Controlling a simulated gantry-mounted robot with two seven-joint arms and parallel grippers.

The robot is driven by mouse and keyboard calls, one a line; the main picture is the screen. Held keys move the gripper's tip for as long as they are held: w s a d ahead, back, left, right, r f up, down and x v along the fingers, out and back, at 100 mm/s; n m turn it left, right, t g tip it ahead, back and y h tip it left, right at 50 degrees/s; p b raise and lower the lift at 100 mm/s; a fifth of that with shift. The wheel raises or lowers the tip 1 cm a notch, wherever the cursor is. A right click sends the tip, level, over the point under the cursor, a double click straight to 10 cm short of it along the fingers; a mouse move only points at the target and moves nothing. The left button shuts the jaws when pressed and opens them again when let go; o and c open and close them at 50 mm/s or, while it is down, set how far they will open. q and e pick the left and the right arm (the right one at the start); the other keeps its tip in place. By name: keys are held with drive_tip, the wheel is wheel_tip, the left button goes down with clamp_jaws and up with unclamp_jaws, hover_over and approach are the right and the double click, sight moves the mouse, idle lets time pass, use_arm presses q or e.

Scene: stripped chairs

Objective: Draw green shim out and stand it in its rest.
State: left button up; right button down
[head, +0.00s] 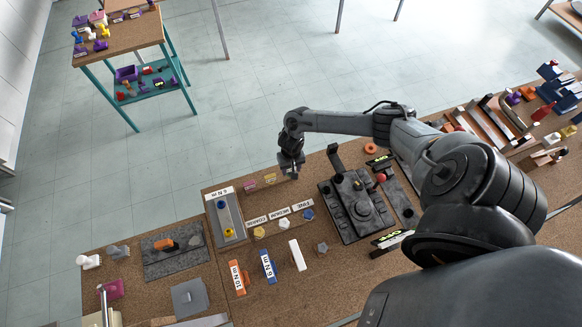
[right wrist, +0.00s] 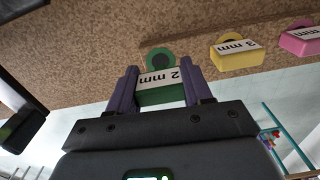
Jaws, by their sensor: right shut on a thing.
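The green shim (right wrist: 161,94), with a white 2 mm label and a round eye at one end, shows in the right wrist view between the two purple fingers of my right gripper (right wrist: 160,88). The fingers are shut on its sides. In the head view my right gripper (head: 291,172) is at the far edge of the brown bench, and the shim is hidden by it. A yellow shim (right wrist: 238,55) and a pink shim (right wrist: 300,40) stand in a row beside the green one. I cannot tell whether the green shim is clear of its seat or which fixture is its rest. My left gripper is out of view.
A dark fixture with knobs (head: 354,205) stands close to the right of my gripper on the bench (head: 285,235). A grey plate with yellow and blue knobs (head: 227,218) lies to the left. A teal-legged table (head: 118,42) stands far off at the upper left.

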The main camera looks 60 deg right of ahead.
drive_tip(key=shift+p, duration=0.8)
idle(1.0)
drive_tip(key=shift+f, duration=0.2)
idle(0.4)
drive_tip(key=shift+f+b, duration=0.45)
drive_tip(key=shift+f, duration=0.25)
drive_tip(key=shift+r, duration=0.15)
drive_tip(key=shift+r+p, duration=0.6)
drive_tip(key=shift+p, duration=0.4)
drive_tip(key=shift+p, duration=0.65)
idle(0.6)
drive_tip(key=shift+f+b, duration=0.35)
drive_tip(key=shift+f, duration=0.05)
drive_tip(key=shift+f, duration=0.4)
